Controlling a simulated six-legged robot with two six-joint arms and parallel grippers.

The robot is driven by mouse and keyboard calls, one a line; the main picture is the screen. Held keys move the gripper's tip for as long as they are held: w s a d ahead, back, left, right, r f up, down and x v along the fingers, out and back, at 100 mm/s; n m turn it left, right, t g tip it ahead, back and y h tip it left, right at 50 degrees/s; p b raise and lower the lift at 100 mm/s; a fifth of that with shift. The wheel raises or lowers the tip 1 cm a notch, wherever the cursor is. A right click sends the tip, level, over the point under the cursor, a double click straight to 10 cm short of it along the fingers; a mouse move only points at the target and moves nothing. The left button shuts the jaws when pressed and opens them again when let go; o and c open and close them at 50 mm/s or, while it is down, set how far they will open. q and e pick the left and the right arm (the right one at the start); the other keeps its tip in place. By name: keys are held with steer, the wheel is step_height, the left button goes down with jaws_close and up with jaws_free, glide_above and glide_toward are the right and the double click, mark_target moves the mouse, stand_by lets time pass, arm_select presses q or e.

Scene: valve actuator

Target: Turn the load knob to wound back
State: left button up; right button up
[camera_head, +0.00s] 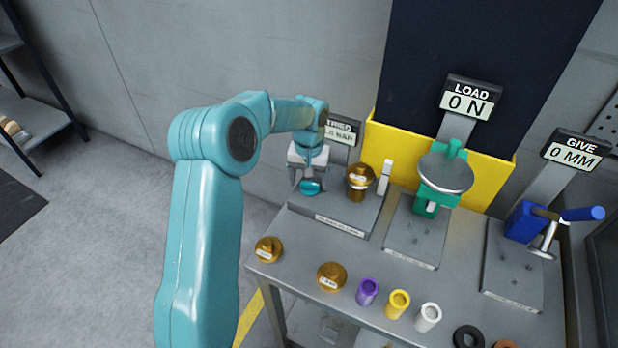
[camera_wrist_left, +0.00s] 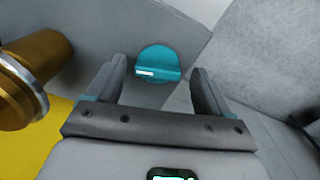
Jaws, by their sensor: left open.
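A round teal knob (camera_head: 310,187) sits at the left end of the grey rig on the bench. In the left wrist view the knob (camera_wrist_left: 157,64) has a raised bar across it with a white mark, lying nearly level in the picture. My left gripper (camera_head: 308,165) is over the knob, pointing down. In the wrist view its two fingers are open, one on each side of the knob, with visible gaps to it. The LOAD display (camera_head: 468,99) reads 0 N. My right gripper is not in view.
A brass part (camera_head: 360,182) and a white post (camera_head: 385,177) stand just right of my gripper. Brass weights, coloured cups and rings line the bench front. A green fixture with a round plate (camera_head: 446,172) and a blue-handled fixture (camera_head: 540,220) stand to the right. The GIVE display (camera_head: 575,152) reads 0 MM.

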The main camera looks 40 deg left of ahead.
arm_select(q)
steer(key=shift+w+d, duration=0.1)
steer(key=shift+c, duration=0.9)
steer(key=c, duration=0.9)
steer(key=shift+o, duration=0.2)
steer(key=shift+f, duration=0.1)
